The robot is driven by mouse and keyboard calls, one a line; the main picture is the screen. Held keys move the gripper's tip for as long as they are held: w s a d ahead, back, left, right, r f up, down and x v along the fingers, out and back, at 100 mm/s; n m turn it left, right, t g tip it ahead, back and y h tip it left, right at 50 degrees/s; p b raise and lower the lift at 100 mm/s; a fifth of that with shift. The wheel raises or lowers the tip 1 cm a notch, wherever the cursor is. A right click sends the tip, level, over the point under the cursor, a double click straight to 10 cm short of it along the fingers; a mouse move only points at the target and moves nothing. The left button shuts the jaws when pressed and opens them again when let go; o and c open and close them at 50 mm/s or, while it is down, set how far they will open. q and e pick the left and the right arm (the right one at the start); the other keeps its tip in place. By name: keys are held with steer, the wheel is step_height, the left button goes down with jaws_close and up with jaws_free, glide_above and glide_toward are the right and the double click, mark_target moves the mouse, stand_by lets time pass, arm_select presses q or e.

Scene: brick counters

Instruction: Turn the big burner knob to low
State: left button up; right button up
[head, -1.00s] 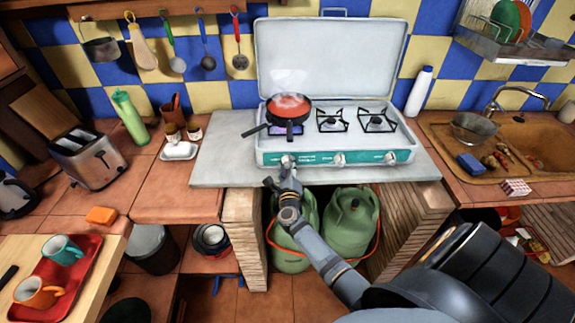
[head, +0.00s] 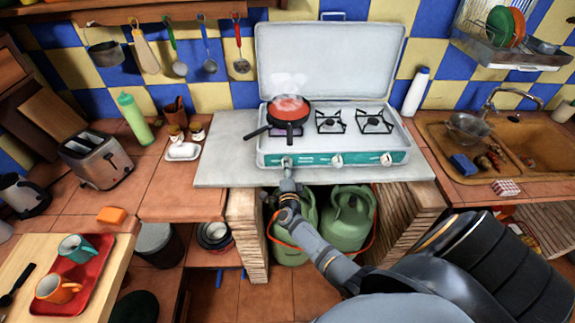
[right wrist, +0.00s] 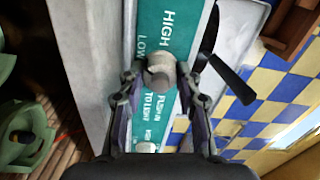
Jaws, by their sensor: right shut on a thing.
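The white gas stove (head: 330,150) stands on the counter with its lid up and a teal front panel. The knob (head: 287,162) at the panel's left end is partly hidden by my right gripper (head: 288,171). In the right wrist view the grey knob (right wrist: 160,66) sits between the two fingertips of my right gripper (right wrist: 159,78), which is shut on it. The panel beside it reads HIGH, LOW and PUSH IN TO LIGHT. My left gripper is not in view.
Two more knobs, the middle one (head: 337,160) and the right one (head: 386,159), are on the same panel. Green gas bottles (head: 348,215) stand below the counter. The grey slab (head: 218,160) left of the stove is clear.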

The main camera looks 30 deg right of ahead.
steer(key=shift+n+p, duration=0.35)
steer(key=shift+n, duration=0.65)
steer(key=shift+f, duration=0.1)
steer(key=o, duration=1.2)
steer(key=shift+c, duration=0.2)
steer(key=shift+s, duration=0.1)
steer(key=shift+s+a, duration=0.25)
steer(key=shift+s, duration=0.05)
steer(key=v, duration=0.7)
